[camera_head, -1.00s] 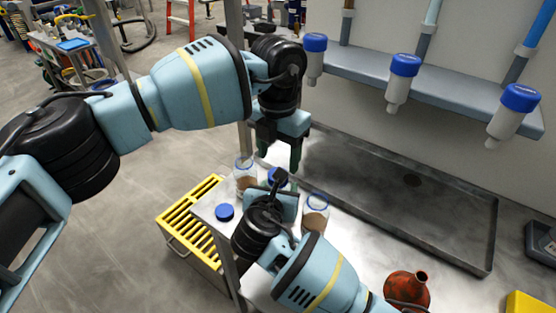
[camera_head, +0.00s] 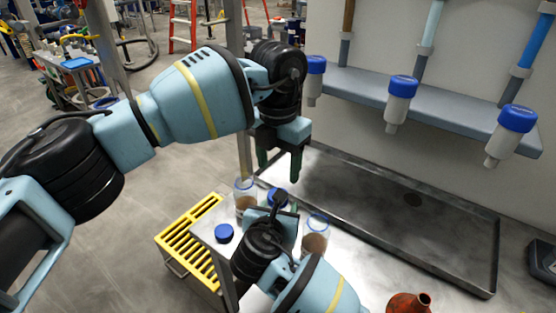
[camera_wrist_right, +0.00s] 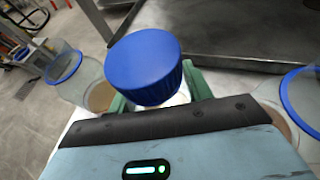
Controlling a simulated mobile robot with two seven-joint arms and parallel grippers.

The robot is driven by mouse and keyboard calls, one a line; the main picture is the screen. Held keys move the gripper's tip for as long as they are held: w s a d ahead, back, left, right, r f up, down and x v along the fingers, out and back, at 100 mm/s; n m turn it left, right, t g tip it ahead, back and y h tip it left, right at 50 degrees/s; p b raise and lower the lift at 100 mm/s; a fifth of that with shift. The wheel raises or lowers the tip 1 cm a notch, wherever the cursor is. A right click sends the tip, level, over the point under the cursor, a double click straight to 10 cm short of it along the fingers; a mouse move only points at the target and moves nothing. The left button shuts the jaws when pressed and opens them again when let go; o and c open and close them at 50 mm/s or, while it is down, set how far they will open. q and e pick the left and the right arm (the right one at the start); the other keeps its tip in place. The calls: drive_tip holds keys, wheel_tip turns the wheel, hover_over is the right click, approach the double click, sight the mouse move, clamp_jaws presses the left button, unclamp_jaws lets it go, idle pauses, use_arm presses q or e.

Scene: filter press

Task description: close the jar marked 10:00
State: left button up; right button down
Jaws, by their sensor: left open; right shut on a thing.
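A jar with a blue lid on top (camera_wrist_right: 145,62) stands upright between the green fingers of my right gripper (camera_wrist_right: 158,88), which is shut on it. This lid also shows in the head view (camera_head: 277,194), mostly behind my right wrist. Whether it is screwed tight I cannot tell. My left gripper (camera_head: 279,168) is open and empty, fingers down, above the jars. An open jar (camera_head: 245,192) with brown contents stands to the left, another (camera_head: 315,238) to the right. A loose blue lid (camera_head: 224,233) lies on the table's left end. No time marking is readable.
A dark metal tray (camera_head: 455,250) lies behind the jars. Dispensers with blue caps (camera_head: 401,87) hang from a grey shelf. A red flask (camera_head: 408,303) stands at the front right.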

use_arm(q)
wheel_tip(320, 180, down, 8)
drive_tip(key=shift+r, duration=0.25)
drive_tip(key=c, duration=1)
drive_tip(key=o, duration=1)
drive_tip(key=shift+o, duration=0.2)
drive_tip(key=shift+r, duration=0.15)
drive_tip(key=shift+r, duration=2.15)
